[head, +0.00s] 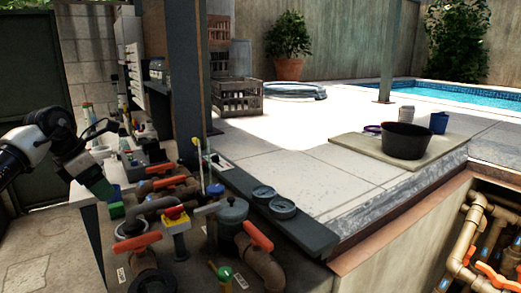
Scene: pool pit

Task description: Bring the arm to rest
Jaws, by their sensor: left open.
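My left gripper (105,127) is at the left of the head view, at the end of my dark and white left arm. It is raised beside the left end of the cluttered bench (92,235). Its jaws are open and I see nothing held between them. Small items on the bench lie close behind it, and I cannot tell whether it touches any of them. My right gripper is not in view.
Orange-handled valves (137,243) and a yellow-and-red switch box (177,220) crowd the bench front. A dark post (172,70) rises behind. A black tub (405,140) stands on a mat at right. A pit with pipes (470,235) opens at lower right.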

